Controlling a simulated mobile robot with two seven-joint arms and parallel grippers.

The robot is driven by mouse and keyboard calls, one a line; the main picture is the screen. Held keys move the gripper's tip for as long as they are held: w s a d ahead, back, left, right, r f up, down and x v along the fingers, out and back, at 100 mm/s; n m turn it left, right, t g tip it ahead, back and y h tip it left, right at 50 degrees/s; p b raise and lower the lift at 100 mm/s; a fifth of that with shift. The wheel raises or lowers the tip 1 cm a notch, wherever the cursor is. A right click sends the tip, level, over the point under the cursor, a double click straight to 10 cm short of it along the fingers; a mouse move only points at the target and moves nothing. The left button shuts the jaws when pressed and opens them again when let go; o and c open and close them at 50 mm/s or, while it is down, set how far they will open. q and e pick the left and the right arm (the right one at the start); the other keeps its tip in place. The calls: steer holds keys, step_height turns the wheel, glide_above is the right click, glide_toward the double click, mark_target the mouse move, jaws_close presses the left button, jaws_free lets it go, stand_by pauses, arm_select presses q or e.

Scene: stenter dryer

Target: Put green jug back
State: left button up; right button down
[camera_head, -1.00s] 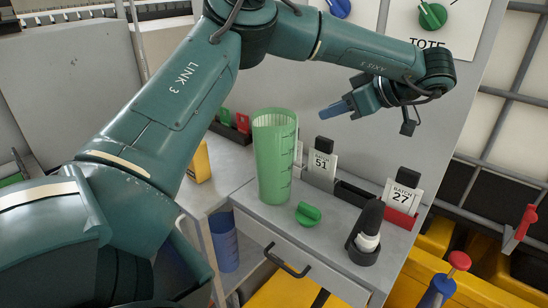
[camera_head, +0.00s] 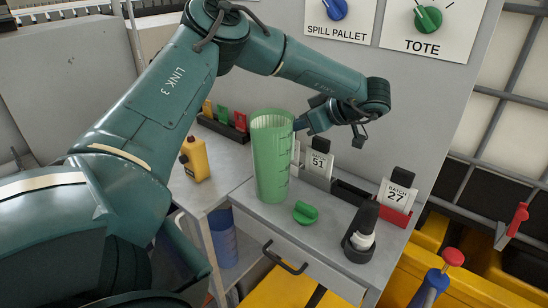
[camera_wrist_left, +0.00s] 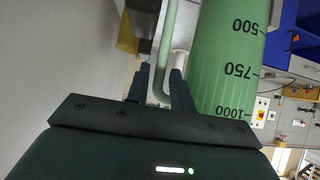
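The tall green jug (camera_head: 272,160) stands upright on the grey bench top in the head view. In the left wrist view the jug body (camera_wrist_left: 228,55) fills the upper right, with 500, 750 and 1000 marks. Its thin green handle (camera_wrist_left: 165,55) runs down at the left of the body. My left gripper (camera_head: 299,124) is at the jug's back right side, near its upper part, with its fingertips partly hidden. In the wrist view my left gripper (camera_wrist_left: 162,80) is open, its fingers apart with the handle seen in the gap. My right gripper is not in view.
Card holders marked BATCH 51 (camera_head: 318,162) and BATCH 27 (camera_head: 397,197) stand behind. A yellow bottle (camera_head: 195,158) is at left; a blue container (camera_head: 222,238) is below.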

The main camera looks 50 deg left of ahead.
arm_select(q)
steer(key=shift+c, duration=0.4)
jaws_close()
steer(key=shift+r, duration=0.1)
stand_by(0.8)
